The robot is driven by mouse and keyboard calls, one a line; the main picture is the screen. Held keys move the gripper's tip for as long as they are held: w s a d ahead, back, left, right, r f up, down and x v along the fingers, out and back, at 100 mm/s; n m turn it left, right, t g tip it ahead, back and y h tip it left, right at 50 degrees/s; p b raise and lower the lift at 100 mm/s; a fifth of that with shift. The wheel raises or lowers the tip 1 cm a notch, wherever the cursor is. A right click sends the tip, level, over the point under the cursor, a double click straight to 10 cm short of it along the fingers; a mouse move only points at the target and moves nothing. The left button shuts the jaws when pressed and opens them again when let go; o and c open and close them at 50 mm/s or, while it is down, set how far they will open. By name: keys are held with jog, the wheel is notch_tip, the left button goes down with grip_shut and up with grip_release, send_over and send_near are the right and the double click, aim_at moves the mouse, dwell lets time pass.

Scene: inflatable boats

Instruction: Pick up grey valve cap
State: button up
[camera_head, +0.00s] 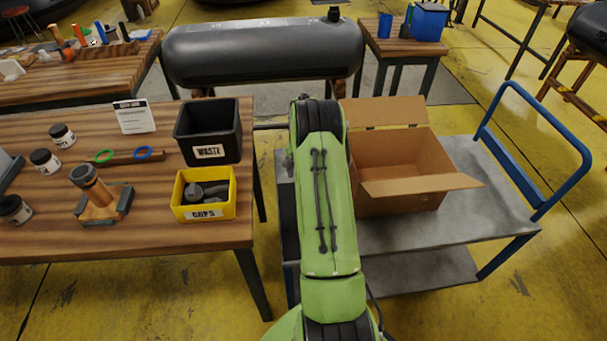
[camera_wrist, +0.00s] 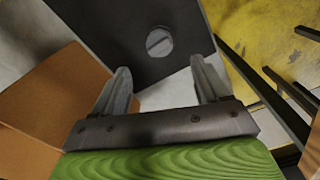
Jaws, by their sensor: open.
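A yellow bin labelled "CAPS" (camera_head: 203,212) stands at the right front of the wooden table in the head view. Grey pieces (camera_head: 194,192) lie inside it, a rounded one among them; I cannot tell which is the valve cap. My gripper (camera_wrist: 160,72) shows in the wrist view with its two grey fingers spread and nothing between them. In the head view it is hidden behind my green arm, which extends away to the right of the bin. The bin does not show clearly in the wrist view.
A black "WASTE" bin (camera_head: 208,130) stands behind the yellow bin. A wooden stand (camera_head: 101,201) and jars (camera_head: 44,160) are to its left. An open cardboard box (camera_head: 400,175) sits on a cart (camera_head: 480,215). A dark tank (camera_head: 262,52) lies beyond.

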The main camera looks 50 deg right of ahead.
notch_tip(320, 180, up, 6)
jog(key=r+n, duration=0.1)
jog(key=n, duration=0.7)
jog(key=shift+n, duration=0.7)
jog(key=f+b, duration=0.2)
jog(key=f, duration=0.3)
jog(key=f+b, duration=0.1)
jog(key=f, duration=0.4)
jog(key=f+b, duration=0.2)
jog(key=f, duration=0.3)
jog(key=shift+s+f+b, duration=0.3)
jog(key=shift+s+b, duration=0.05)
jog(key=shift+a+r, duration=0.1)
jog(key=shift+c, duration=0.9)
jog(key=c, duration=0.9)
